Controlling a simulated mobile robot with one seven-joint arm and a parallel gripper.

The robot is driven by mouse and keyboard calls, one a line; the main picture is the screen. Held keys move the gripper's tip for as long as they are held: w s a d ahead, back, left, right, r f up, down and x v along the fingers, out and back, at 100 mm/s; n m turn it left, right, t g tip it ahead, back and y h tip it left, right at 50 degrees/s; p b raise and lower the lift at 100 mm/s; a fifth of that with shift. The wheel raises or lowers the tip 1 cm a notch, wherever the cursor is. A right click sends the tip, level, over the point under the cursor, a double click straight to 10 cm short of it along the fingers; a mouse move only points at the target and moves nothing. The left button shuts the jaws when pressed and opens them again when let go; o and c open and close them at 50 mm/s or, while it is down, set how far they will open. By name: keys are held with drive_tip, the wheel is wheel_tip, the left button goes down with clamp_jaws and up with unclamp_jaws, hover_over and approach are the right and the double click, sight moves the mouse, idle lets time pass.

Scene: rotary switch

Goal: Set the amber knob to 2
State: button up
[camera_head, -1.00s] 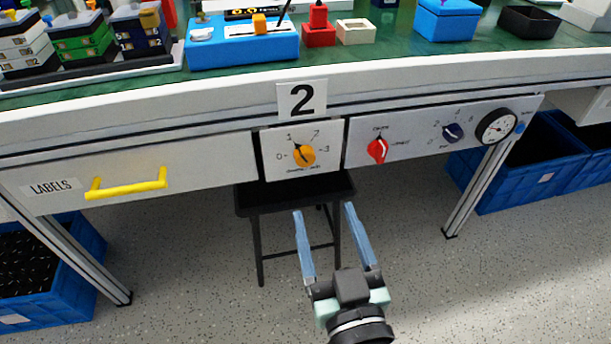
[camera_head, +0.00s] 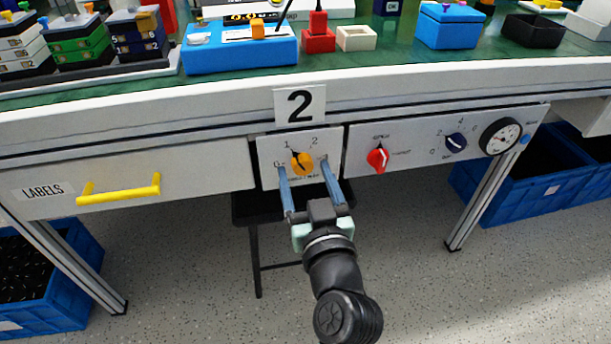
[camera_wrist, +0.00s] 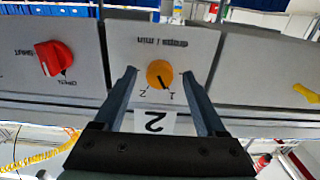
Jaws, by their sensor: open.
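The amber knob (camera_head: 302,163) sits on a pale panel under the bench edge, with a dial of numbers around it. Its dark pointer is toward the 1, up and to the left in the head view. The 2 is up and to the right of the knob. In the upside-down wrist view, the knob (camera_wrist: 159,74) lies between the fingers, its pointer near the 1. My gripper (camera_head: 303,166) is open in front of the panel, with one blue finger to each side of the knob. I see no finger touching it. The 0 and 3 are partly hidden by the fingers.
A card with a large 2 (camera_head: 300,105) hangs above the knob. A drawer with a yellow handle (camera_head: 119,189) is left. A dark stool (camera_head: 252,207) stands below.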

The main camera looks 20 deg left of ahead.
drive_tip(key=shift+w+a, duration=0.1)
drive_tip(key=shift+w, duration=0.05)
drive_tip(key=shift+c, duration=0.2)
clamp_jaws()
drive_tip(key=shift+m, duration=0.4)
drive_tip(key=m+p, duration=0.3)
drive_tip(key=m, duration=0.1)
drive_tip(key=shift+r+m, duration=0.1)
drive_tip(key=shift+m, duration=0.3)
drive_tip(key=m+p, duration=0.2)
drive_tip(key=m, duration=0.4)
drive_tip(key=shift+p, duration=0.35)
